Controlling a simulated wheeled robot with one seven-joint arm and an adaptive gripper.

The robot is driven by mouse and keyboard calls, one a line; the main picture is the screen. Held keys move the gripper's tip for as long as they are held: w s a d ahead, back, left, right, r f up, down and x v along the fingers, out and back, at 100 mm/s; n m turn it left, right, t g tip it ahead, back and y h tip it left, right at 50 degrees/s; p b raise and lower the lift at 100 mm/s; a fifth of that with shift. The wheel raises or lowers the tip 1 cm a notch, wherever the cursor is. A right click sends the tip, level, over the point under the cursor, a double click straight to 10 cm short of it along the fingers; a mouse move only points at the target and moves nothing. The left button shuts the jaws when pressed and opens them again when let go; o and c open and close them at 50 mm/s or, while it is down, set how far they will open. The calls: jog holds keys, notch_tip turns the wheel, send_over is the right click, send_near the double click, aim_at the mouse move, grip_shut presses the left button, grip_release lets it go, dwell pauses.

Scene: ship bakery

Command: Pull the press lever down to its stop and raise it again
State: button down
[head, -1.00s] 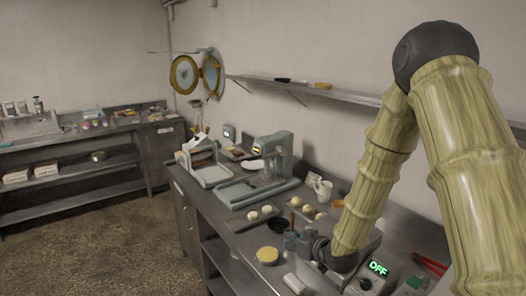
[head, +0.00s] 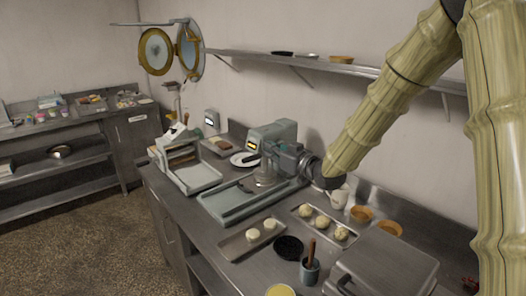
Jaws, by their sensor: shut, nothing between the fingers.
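The press (head: 268,133) is a grey-green machine on the steel counter, with a rounded head and a yellow-lit display. A round metal plate (head: 265,178) sits under its head, above a flat grey-green base (head: 228,204). My gripper (head: 282,154) is at the right side of the press head, shut with nothing visible in it. It overlaps the press in this view, and I cannot tell whether it touches. I cannot make out the press lever; the gripper and wrist hide that side of the press.
Dough trays (head: 240,243) and a second tray (head: 322,232) lie in front of the press. A dark cup with a wooden handle (head: 310,268), a white mug (head: 338,197) and orange bowls (head: 361,214) stand nearby. A grey-green frame (head: 195,178) stands left. A wall shelf (head: 300,61) runs above.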

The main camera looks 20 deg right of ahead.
jog(key=w+a+f+p, duration=0.2)
jog(key=w+f+p, duration=0.2)
jog(key=w, duration=0.4)
jog(key=shift+w+p, duration=0.25)
jog(key=shift+p, duration=0.35)
jog(key=shift+a+f, duration=0.15)
